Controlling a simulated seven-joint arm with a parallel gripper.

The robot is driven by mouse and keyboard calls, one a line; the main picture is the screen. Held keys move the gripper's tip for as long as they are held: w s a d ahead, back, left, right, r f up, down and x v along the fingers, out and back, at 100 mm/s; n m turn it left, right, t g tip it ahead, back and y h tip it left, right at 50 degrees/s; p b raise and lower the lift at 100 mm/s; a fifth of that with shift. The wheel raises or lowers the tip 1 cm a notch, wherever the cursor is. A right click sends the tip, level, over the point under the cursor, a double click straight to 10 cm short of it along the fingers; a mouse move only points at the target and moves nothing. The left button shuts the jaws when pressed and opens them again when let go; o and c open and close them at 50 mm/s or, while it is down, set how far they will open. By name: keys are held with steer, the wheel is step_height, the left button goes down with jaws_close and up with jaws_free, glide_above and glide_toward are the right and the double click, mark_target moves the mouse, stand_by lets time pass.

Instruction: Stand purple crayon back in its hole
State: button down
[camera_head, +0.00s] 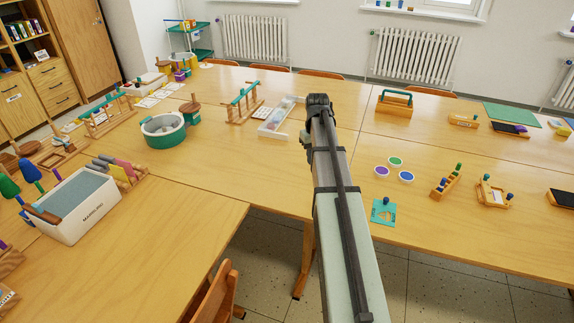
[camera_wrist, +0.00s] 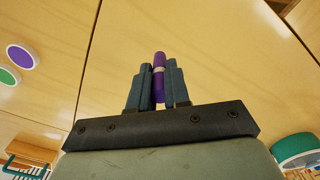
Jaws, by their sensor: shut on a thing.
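A purple crayon (camera_wrist: 159,85) with a pale band stands between the two dark fingers of my gripper (camera_wrist: 158,84) in the wrist view. My gripper is shut on it, above bare wooden table. In the head view my gripper's end (camera_head: 318,103) is over the middle of the table, and the crayon is hidden there. A small wooden block (camera_head: 446,184) with a few coloured pegs or crayons stands at the right, right of the gripper. Another wooden block (camera_head: 464,121) lies farther back. I cannot tell which one has the crayon's hole.
White-rimmed discs, purple (camera_head: 381,170), green (camera_head: 395,162) and blue (camera_head: 406,176), lie right of my arm beside a teal plate (camera_head: 383,211). A teal basin (camera_head: 163,131) and white tray (camera_head: 281,118) stand left. A wooden caddy (camera_head: 394,104) stands behind.

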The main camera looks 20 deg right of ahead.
steer(key=s+d, duration=0.2)
steer(key=d, duration=1.1)
steer(key=m, duration=0.1)
glide_toward(452, 174)
steer(key=s+a+r, duration=0.2)
steer(key=a, duration=0.3)
steer(key=shift+s+a+f, duration=0.1)
steer(key=shift+f, duration=2.55)
steer(key=shift+f, duration=1.4)
